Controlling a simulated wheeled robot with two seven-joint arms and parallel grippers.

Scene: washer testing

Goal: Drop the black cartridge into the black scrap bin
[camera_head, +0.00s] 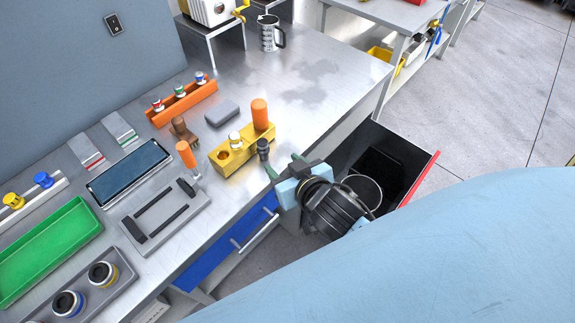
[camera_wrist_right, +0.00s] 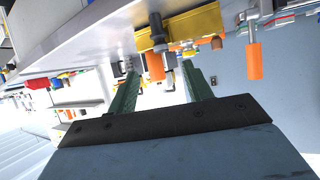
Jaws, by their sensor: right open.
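A small dark cylinder (camera_head: 263,147), which looks like the black cartridge, stands upright on the grey bench by the front of the yellow block (camera_head: 228,158). It also shows in the right wrist view (camera_wrist_right: 157,28), beside the yellow block. My right gripper (camera_head: 283,164) is open and empty at the bench's front edge, its green fingers pointing toward the cylinder and a little apart from it. My left gripper is not in view.
The yellow block holds an orange cylinder (camera_head: 260,113) and a white-topped part. Another orange-handled piece (camera_head: 185,153) stands to its left. A blue drawer front (camera_head: 230,238) lies under the bench edge. A grey block (camera_head: 222,113) sits behind; the bench's far right is mostly clear.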

